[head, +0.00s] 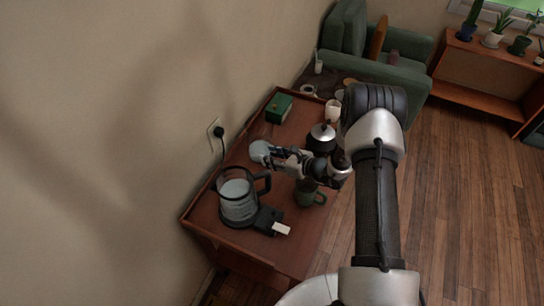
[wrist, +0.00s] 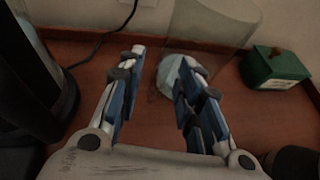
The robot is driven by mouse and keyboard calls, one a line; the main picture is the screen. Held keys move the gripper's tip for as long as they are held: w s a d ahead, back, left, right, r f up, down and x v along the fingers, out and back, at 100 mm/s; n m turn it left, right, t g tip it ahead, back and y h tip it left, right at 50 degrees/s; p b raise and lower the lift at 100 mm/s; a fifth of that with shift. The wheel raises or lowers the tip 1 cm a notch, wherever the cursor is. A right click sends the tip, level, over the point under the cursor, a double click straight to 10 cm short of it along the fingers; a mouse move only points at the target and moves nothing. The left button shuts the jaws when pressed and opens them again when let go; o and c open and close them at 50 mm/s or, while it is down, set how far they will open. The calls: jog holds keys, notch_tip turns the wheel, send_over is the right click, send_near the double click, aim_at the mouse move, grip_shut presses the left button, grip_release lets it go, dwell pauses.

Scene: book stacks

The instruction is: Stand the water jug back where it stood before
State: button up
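A clear glass vessel, which I take to be the water jug (head: 260,150), is just beyond my fingertips on the wooden cabinet, near the wall. In the wrist view its clear wall (wrist: 215,35) rises behind the right finger, and a pale blue part, probably water, shows low down. My gripper (head: 280,157) points toward it from the right. In the wrist view my gripper (wrist: 158,70) is open, with bare wood between the fingers. The right finger partly hides the jug. I cannot tell whether they touch.
A glass kettle (head: 238,203) with a black handle stands nearer, left of my gripper. A green box (head: 279,107), a metal teapot (head: 321,138), a white cup (head: 333,110) and a green mug (head: 307,192) share the cabinet top (head: 203,205). A black cord (wrist: 100,42) runs along the wall.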

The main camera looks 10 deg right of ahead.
jog(key=p+v, duration=0.3)
jog(key=v, duration=0.9)
jog(key=s+a+r+n+g, duration=0.3)
jog(key=s+a+r+n, duration=0.15)
jog(key=r, duration=0.25)
jog(key=s+a+r+n+g, duration=0.25)
jog(key=r+n, duration=0.25)
jog(key=r, duration=0.3)
jog(key=s+a+r+n+g, duration=0.2)
jog(key=s+a+r+n, duration=0.25)
jog(key=r, duration=0.25)
jog(key=s+d+r+n+t+h, duration=0.1)
jog(key=s+d+r+n+h, duration=0.3)
jog(key=s+n, duration=0.2)
jog(key=s+d+r+n+t+h, duration=0.1)
jog(key=s+d+r+n+h, duration=0.3)
jog(key=s+n, duration=0.3)
jog(key=s+r+h, duration=0.1)
jog(key=s, duration=0.3)
jog(key=shift+s+r+t+h, duration=0.2)
jog(key=shift+r+t+h, duration=0.1)
jog(key=shift+r+t, duration=0.05)
